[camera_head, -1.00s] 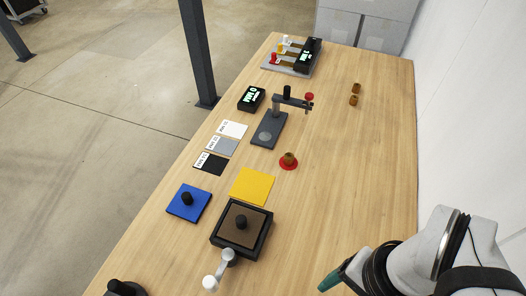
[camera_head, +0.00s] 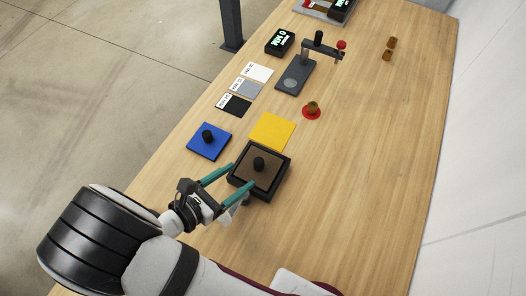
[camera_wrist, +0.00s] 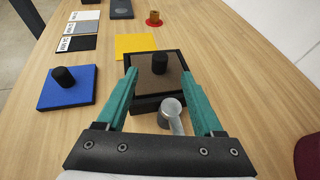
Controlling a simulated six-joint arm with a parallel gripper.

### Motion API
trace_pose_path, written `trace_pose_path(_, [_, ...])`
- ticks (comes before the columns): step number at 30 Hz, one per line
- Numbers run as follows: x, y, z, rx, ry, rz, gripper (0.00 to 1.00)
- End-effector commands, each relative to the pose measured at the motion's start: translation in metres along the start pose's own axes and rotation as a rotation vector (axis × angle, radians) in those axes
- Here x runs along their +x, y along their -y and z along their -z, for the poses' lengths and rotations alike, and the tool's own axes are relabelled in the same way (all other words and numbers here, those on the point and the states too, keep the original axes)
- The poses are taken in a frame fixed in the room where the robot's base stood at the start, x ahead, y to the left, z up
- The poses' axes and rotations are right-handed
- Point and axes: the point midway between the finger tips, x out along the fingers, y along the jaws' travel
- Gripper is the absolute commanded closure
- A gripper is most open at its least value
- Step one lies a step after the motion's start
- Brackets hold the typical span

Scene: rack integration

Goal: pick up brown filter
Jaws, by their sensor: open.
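The brown filter (camera_head: 251,172) is a flat brown square with a black knob (camera_head: 259,163) at its middle. It lies inside a black square frame (camera_head: 274,190) on the table. It also shows in the wrist view (camera_wrist: 146,80), ahead of the fingers. My gripper (camera_head: 232,178) is open and empty, with teal fingers spread wide at the near side of the frame. In the wrist view my gripper (camera_wrist: 161,88) points toward the knob, which stands beyond the fingertips. A grey-white lever (camera_wrist: 172,110) at the frame's near side sits between the fingers.
A blue square with a black knob (camera_head: 208,141) lies left of the frame. A yellow square (camera_head: 272,131) lies just behind it. Black, grey and white cards, a dark stand (camera_head: 295,78) and a red disc (camera_head: 312,113) are farther back.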

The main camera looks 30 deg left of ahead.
Motion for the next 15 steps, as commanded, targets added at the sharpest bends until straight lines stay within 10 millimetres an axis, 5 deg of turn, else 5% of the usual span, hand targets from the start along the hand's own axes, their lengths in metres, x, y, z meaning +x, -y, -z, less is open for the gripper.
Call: trace_pose_path(15, [0.087, 0.001, 0.002, 0.003, -0.002, 0.005, 0.31])
